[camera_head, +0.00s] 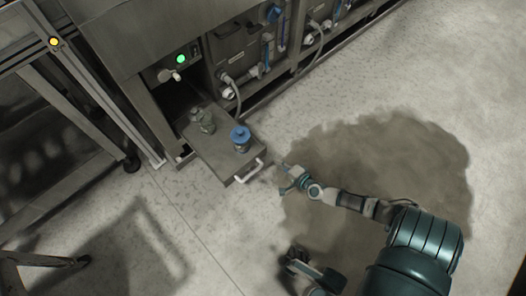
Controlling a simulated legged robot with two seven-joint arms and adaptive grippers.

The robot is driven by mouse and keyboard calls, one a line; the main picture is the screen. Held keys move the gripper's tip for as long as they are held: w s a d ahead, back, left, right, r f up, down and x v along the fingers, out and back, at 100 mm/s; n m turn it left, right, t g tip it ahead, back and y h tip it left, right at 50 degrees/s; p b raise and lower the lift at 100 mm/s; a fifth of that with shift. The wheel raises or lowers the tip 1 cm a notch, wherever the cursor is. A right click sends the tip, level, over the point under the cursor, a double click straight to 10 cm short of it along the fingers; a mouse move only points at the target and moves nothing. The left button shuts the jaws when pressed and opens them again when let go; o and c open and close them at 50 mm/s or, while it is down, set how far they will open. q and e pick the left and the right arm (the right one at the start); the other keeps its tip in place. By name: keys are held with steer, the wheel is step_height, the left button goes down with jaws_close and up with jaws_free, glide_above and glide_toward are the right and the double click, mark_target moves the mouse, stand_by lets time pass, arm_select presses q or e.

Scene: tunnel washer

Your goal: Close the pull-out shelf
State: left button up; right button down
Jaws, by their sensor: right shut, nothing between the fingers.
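The pull-out shelf (208,152) is a flat grey tray. It sticks out of an opening low in the washer's front. A white bar handle (251,171) is on its outer end. A blue-topped fitting (240,139) and a greyish, bottle-like part (205,122) stand on it. My right gripper (283,181) is shut and empty, just right of the handle, with a small gap seeming to lie between them. A dark, jointed part of mine shows at the bottom middle; I cannot tell if it is my left gripper.
The steel washer body (140,35) with a green light, valves and hoses runs along the top. A metal frame (75,80) stands at the left. The pale floor right of the shelf is open, with a dark shadow across it.

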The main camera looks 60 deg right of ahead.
mark_target(264, 150)
steer(key=x, duration=0.3)
steer(key=b+x, duration=0.1)
steer(key=x, duration=0.1)
steer(key=shift+w+d+r, duration=0.1)
steer(key=shift+w+r, duration=0.25)
steer(key=shift+w+d, duration=0.1)
steer(key=shift+w, duration=0.35)
steer(key=shift+r, duration=0.1)
